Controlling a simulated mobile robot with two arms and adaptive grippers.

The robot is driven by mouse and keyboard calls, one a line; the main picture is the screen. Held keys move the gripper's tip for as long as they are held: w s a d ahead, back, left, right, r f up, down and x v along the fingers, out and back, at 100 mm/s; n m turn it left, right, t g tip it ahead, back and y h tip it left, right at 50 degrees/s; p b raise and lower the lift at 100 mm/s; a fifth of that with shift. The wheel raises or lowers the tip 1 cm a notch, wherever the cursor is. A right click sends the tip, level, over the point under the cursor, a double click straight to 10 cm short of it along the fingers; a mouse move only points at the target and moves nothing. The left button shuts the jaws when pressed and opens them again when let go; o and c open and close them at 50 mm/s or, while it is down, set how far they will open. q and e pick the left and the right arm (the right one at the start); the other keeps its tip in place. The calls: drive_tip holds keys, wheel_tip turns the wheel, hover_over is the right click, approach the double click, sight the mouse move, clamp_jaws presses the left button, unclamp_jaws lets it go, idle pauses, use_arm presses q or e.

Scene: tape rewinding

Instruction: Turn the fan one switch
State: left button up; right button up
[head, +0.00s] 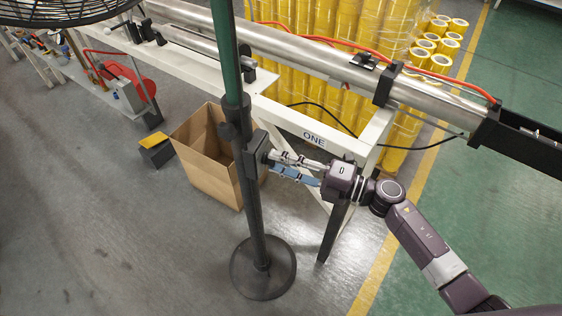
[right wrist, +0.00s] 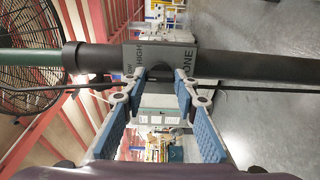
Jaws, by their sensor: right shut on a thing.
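The fan stands on a dark pole (head: 254,190) with a round base (head: 263,268). Its wire cage (head: 60,12) shows at the top left of the head view and at the left of the right wrist view (right wrist: 30,72). A dark switch box (head: 254,156) is on the pole; in the right wrist view the box (right wrist: 163,58) reads "HIGH" and "ONE". My right gripper (head: 270,163) reaches it from the right, with blue-padded fingers. Its tips (right wrist: 163,76) are shut on the switch knob at the box face; the knob itself is mostly hidden. My left gripper is not in view.
A white frame table (head: 330,138) marked "ONE" stands behind the pole, carrying a long metal roller (head: 310,58). An open cardboard box (head: 208,160) sits left of the pole. Yellow tape rolls (head: 440,42) stand behind. The floor at lower left is clear.

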drive_tip(key=o, duration=1.2)
drive_tip(key=shift+c, duration=0.2)
drive_tip(key=v, duration=1.2)
